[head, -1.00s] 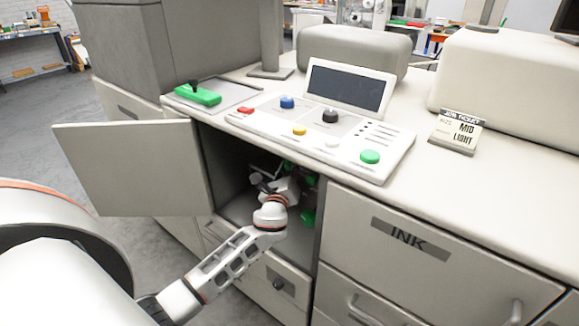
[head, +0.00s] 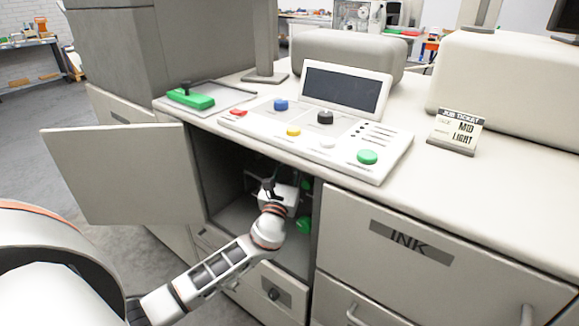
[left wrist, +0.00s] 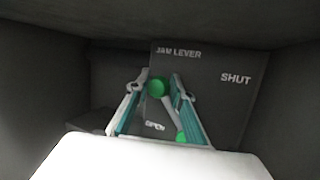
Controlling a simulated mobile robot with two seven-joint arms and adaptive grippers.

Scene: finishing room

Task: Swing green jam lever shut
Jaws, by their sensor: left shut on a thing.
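The green jam lever shows in the left wrist view as a green knob (left wrist: 158,86) on a grey stem, in front of a dark plate (left wrist: 205,72) marked JAM LEVER. SHUT is at the plate's right and OPEN near its bottom. The knob is between the fingertips of my left gripper (left wrist: 156,84), which is shut on it. A second green part (left wrist: 181,137) shows lower, by the right finger. In the head view my left arm reaches into the open compartment (head: 228,215); its fingertips are hidden there. My right gripper is not in view.
The compartment door (head: 115,175) stands open at the left. Its walls and ceiling are close around my gripper. Above is the control panel (head: 300,140) with coloured buttons. The INK drawer (head: 400,255) is to the right.

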